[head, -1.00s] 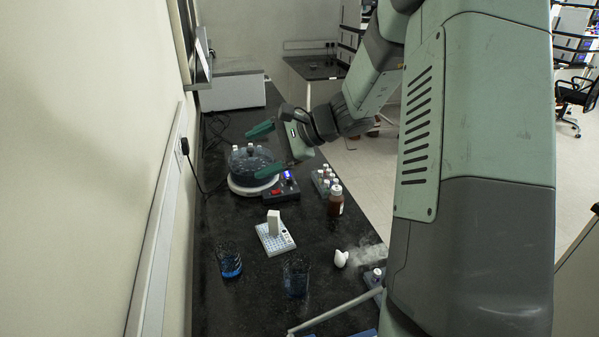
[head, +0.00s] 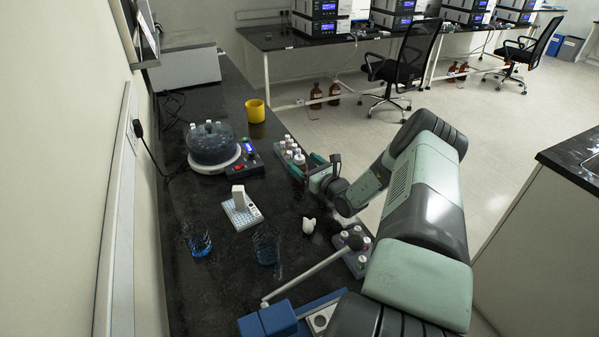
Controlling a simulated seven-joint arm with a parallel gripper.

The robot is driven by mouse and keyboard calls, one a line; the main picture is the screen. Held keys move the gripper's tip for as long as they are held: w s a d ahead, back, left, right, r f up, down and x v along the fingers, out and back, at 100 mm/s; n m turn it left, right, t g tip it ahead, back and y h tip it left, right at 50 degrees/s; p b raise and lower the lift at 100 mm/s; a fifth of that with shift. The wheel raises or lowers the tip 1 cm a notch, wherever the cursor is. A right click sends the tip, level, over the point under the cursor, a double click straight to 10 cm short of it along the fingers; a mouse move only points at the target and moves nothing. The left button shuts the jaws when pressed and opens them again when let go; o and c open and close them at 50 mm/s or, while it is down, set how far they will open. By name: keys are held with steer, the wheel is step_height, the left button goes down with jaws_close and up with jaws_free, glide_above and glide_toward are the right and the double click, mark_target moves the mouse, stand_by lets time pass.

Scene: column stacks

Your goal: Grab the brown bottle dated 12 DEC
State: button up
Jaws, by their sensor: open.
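A small brown bottle (head: 301,168) with a white cap stands on the dark bench near its right edge. It is partly hidden by my gripper (head: 306,165). My gripper is open and low over the bench, its green fingers reaching left to the bottle. The bottle appears to be between or right against the fingers; I cannot tell whether they touch it. No date is readable at this size. Larger brown bottles (head: 316,96) stand on the floor under the far bench.
A rack of small vials (head: 288,147) stands just behind the bottle. A round stirring device (head: 211,148), a yellow cup (head: 255,111), a white block on a perforated plate (head: 240,205), two glasses (head: 198,242) and a white egg-shaped object (head: 308,226) share the bench.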

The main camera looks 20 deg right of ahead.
mark_target(296, 164)
step_height(296, 164, down, 2)
steer(key=shift+f, duration=0.2)
steer(key=x, duration=0.5)
steer(key=shift+f, duration=0.25)
steer(key=shift+c, duration=0.2)
